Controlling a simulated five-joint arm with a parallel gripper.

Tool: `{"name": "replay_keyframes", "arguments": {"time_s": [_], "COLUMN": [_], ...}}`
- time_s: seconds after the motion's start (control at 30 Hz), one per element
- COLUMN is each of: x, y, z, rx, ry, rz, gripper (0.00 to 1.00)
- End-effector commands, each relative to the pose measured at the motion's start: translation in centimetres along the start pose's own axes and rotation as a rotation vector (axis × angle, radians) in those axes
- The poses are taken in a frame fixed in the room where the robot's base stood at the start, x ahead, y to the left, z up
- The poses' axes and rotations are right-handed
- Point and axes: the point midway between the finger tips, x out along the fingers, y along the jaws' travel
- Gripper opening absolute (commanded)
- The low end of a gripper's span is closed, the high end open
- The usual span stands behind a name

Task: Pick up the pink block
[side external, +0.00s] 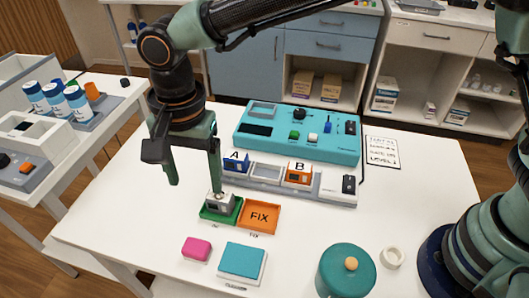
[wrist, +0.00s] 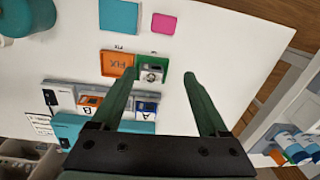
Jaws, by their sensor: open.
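The pink block (side external: 196,248) lies flat on the white table, left of a teal square pad (side external: 242,262). In the wrist view the pink block (wrist: 164,23) is near the top, beyond my fingertips. My gripper (side external: 193,190) is open and empty above the table, behind the pink block in the side view.
An orange FIX tray (side external: 260,217) adjoins the green tray. Behind are a grey rack (side external: 330,193) with A and B modules and a teal console (side external: 268,141). A teal round container (side external: 345,270) and white ring (side external: 392,257) stand at front right. The table left of the pink block is clear.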

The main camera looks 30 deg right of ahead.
Motion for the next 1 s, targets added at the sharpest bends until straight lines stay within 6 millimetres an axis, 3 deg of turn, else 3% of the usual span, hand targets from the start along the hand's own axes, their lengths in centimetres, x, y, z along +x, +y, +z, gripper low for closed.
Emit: {"name": "replay_keyframes", "arguments": {"time_s": [0.1, 0.23, 0.6, 0.87, 1.0], "x": [2.2, 3.3, 8.7, 10.5, 12.4], "y": [-0.9, -1.2, -0.9, -0.8, -0.5], "z": [2.9, 4.2, 4.4, 4.4, 4.7], "rx": [0.044, 0.073, 0.08, 0.079, 0.078], "ry": [-0.001, 0.0, 0.001, 0.0, 0.001], "rz": [0.032, 0.046, 0.051, 0.048, 0.051], "gripper": [0.78, 0.78, 0.78, 0.78, 0.78]}}
